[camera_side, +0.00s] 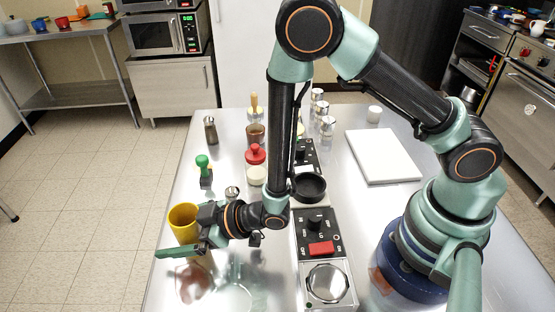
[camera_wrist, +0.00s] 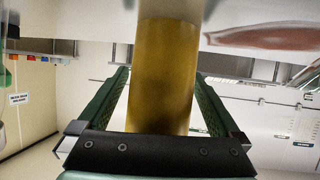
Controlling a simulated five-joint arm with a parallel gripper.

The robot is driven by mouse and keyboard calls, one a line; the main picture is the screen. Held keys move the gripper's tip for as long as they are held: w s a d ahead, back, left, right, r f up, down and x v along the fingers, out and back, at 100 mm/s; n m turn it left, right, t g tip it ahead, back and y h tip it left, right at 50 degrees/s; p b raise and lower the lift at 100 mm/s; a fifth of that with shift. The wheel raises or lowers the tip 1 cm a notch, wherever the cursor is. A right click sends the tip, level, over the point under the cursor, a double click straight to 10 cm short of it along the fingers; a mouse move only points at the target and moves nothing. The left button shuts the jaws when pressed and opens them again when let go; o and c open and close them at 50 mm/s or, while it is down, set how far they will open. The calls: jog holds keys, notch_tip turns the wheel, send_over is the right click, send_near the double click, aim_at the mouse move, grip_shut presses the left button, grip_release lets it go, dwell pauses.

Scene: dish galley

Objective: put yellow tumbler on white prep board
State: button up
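The yellow tumbler (camera_side: 183,222) stands upright at the near left of the steel table. My gripper (camera_side: 180,252) is low at the tumbler, with one green finger across its near side; the other finger is hidden. In the wrist view the tumbler (camera_wrist: 165,75) fills the space between the two green fingers of my gripper (camera_wrist: 163,85). The fingers are apart, one on each side, with narrow gaps beside the tumbler. Firm contact is not visible. The white prep board (camera_side: 383,156) lies flat and bare at the far right of the table.
A green-handled tool (camera_side: 204,172), a red-lidded jar (camera_side: 256,165) and a pepper mill (camera_side: 210,132) stand behind my gripper. A control unit with a red switch (camera_side: 321,248) and a black bowl (camera_side: 309,187) lie between tumbler and board. A reddish plate (camera_side: 193,284) is near the front.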

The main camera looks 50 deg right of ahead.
aim_at(197, 228)
jog(key=shift+s+d, duration=0.1)
jog(key=v, duration=0.4)
jog(key=shift+s+d+r, duration=0.2)
jog(key=shift+s+r, duration=0.05)
jog(key=shift+s, duration=0.05)
notch_tip(197, 228, up, 5)
jog(key=shift+r, duration=0.95)
jog(key=d+r+m+g+h, duration=0.1)
jog(key=d+r+m+h, duration=0.2)
jog(key=d, duration=0.7)
jog(key=d+r+m+g+h, duration=0.1)
jog(key=d+r+m+h, duration=0.1)
jog(key=d+r, duration=0.6)
jog(key=d+h, duration=0.1)
jog(key=d, duration=0.1)
jog(key=shift+d+r+m+g+h, duration=0.2)
jog(key=shift+d+m+g+h, duration=0.1)
jog(key=shift+m+g+h, duration=0.1)
jog(key=s+d+r, duration=0.1)
jog(key=s, duration=0.1)
jog(key=s+d+m+g, duration=0.1)
jog(key=s+d, duration=0.1)
jog(key=s+d+r+g+h, duration=0.1)
jog(key=s+d, duration=0.1)
jog(key=s, duration=0.1)
jog(key=shift+d+r+m, duration=0.2)
jog(key=shift+r+m, duration=0.15)
jog(key=shift+m, duration=0.05)
